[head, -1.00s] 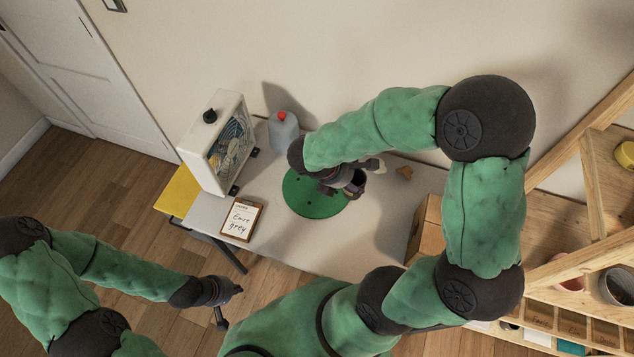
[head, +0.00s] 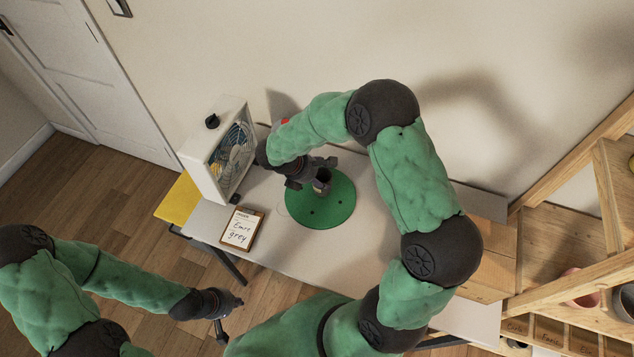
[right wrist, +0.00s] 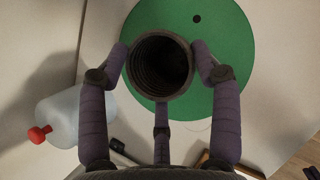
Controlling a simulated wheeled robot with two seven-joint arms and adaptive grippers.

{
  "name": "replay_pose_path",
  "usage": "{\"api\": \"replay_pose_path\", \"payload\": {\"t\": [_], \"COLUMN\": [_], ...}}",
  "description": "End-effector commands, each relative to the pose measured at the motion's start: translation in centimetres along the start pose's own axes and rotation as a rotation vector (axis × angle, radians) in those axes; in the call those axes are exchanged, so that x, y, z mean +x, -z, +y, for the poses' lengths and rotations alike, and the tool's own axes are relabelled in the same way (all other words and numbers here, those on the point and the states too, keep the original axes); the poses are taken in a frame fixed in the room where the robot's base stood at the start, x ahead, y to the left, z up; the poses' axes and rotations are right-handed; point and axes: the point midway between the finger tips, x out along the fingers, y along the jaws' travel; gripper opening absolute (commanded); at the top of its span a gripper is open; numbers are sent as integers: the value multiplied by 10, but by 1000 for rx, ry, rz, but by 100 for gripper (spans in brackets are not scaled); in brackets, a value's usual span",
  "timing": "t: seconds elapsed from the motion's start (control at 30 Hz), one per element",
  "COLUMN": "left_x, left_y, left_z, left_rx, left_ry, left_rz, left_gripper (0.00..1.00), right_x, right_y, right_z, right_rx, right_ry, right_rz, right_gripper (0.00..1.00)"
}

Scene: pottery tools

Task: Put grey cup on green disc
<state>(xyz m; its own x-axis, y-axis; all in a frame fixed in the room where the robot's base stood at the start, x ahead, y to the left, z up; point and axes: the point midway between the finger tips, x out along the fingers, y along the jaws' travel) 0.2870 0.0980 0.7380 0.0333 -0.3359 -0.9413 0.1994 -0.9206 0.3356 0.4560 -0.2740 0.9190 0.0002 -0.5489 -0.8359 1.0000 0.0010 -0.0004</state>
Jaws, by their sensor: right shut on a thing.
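The grey cup (head: 322,180) is upright in my right gripper (head: 314,176), over the back part of the flat green disc (head: 322,212). In the right wrist view I look down into the cup (right wrist: 160,68), with the fingers of my right gripper (right wrist: 163,72) closed around it. The green disc (right wrist: 228,60) shows beneath and to the right of the cup there. I cannot tell whether the cup's base touches the disc. My left gripper (head: 222,305) is low at the left, away from the table; its jaws are too unclear to judge.
A white fan-fronted box (head: 215,150) stands at the table's left, with a note clipboard (head: 242,228) in front. A pale bottle with a red cap (right wrist: 62,118) is close to my right gripper. Wooden shelving (head: 565,230) stands at the right.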

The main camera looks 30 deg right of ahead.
Motion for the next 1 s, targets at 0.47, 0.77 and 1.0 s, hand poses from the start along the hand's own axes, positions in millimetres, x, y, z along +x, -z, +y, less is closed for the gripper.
{"api": "replay_pose_path", "payload": {"t": [0.47,0.77,1.0], "left_x": [11,13,12], "left_y": [0,0,0], "left_z": [-4,-5,-4], "left_rx": [0,0,0], "left_ry": [0,0,0], "left_rz": [0,0,0], "left_gripper": [0,0,0], "right_x": [31,33,32], "right_y": [22,24,23], "right_z": [6,6,6], "right_rx": [1,0,0], "right_ry": [-1,0,0], "right_rz": [-1,0,0], "right_gripper": [5,5,88]}}
